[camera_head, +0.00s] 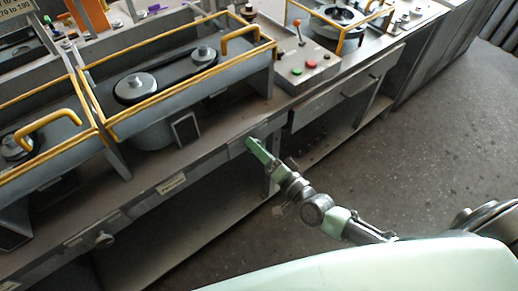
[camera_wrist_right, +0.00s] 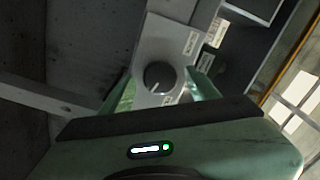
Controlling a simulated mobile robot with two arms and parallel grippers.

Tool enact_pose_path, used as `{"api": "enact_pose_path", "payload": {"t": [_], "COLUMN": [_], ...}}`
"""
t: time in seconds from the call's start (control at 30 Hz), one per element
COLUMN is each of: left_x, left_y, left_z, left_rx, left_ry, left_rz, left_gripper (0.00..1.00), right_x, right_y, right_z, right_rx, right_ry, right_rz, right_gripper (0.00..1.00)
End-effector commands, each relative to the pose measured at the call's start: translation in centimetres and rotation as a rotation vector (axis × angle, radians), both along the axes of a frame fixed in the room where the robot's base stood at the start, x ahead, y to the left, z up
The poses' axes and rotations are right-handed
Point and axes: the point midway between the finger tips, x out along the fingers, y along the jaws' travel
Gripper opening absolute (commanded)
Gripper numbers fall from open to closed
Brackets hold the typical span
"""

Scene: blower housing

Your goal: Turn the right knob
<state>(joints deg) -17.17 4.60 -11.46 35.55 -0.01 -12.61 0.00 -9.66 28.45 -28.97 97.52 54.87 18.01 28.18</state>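A round dark knob (camera_wrist_right: 160,75) with a white pointer line sits on a light grey panel (camera_wrist_right: 190,28) in the right wrist view. My right gripper (camera_wrist_right: 163,86) is open, with one green finger on each side of the knob and visible gaps between. In the head view my right gripper (camera_head: 254,148) is at the front edge of the workbench, where it hides the knob. My left gripper is out of view.
The workbench (camera_head: 215,135) carries yellow-railed machine housings (camera_head: 190,95) and a control box (camera_head: 308,72) with a lever and red and green buttons. An open shelf (camera_head: 225,215) lies below. The floor (camera_head: 400,145) to the right is clear.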

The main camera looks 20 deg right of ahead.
Motion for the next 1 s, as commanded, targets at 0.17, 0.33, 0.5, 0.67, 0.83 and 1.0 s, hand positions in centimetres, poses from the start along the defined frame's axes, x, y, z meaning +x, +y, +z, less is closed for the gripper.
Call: {"api": "enact_pose_path", "payload": {"t": [0.17,0.33,0.5,0.67,0.83,1.0], "left_x": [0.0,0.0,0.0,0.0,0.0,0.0], "left_y": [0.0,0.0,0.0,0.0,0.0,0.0], "left_z": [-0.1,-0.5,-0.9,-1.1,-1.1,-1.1], "left_rx": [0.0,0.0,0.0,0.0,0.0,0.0], "left_ry": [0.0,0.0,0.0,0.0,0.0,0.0], "left_rz": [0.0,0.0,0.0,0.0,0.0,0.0], "left_gripper": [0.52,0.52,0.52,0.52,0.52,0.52], "right_x": [-0.4,-2.8,-5.5,-7.0,-7.4,-7.3], "right_y": [-0.1,-0.9,-2.0,-2.6,-2.7,-2.7], "right_z": [-0.1,-0.3,-0.3,-0.1,0.0,0.0], "right_rx": [0.0,-0.001,-0.001,-0.001,0.0,0.0], "right_ry": [0.0,0.003,0.004,0.002,-0.001,0.0], "right_rz": [0.001,0.003,0.001,0.0,0.0,-0.001], "right_gripper": [0.6,0.6,0.6,0.6,0.6,0.6]}}
